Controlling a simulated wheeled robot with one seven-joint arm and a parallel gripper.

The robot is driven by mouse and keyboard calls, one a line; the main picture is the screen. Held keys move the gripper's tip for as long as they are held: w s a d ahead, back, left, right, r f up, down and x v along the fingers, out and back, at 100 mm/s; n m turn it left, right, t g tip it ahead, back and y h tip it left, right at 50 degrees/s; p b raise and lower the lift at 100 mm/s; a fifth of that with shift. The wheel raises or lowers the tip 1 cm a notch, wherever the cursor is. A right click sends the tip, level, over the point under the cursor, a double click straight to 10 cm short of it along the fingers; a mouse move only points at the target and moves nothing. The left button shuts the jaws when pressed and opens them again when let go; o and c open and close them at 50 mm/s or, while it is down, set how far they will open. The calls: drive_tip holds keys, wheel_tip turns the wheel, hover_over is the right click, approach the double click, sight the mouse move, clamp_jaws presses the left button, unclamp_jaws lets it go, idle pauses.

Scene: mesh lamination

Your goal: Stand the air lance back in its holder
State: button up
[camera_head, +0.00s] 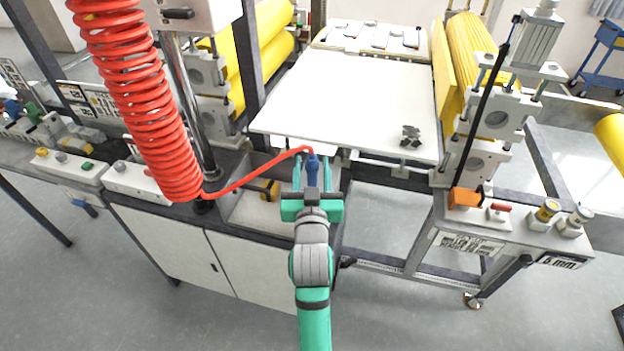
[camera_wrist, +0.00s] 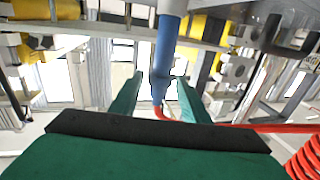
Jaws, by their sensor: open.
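The air lance (camera_head: 312,172) shows as a blue handle with the red hose (camera_head: 260,180) joined at its upper end. My gripper (camera_head: 312,160) is open, with one green finger on each side of the handle. In the wrist view the blue handle (camera_wrist: 165,52) runs between the spread fingers (camera_wrist: 159,82), with a grey part at the picture's top and the hose at the other end. Gaps show beside the handle there. I cannot make out the holder, and I cannot tell whether the lance's lower end sits in it.
The red coiled hose (camera_head: 130,90) hangs at the left beside a metal post. A white table (camera_head: 350,100) lies just beyond my gripper, with a small dark part (camera_head: 411,136) on it. An open bin (camera_head: 250,212) with a yellow item is left of my gripper. Yellow rollers (camera_head: 470,50) stand behind.

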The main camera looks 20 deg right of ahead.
drive_tip(key=x, duration=0.5)
drive_tip(key=shift+w+d, duration=0.1)
drive_tip(key=shift+w, duration=0.1)
clamp_jaws()
wheel_tip(320, 180, up, 7)
drive_tip(key=shift+r, duration=0.15)
idle(1.3)
idle(0.4)
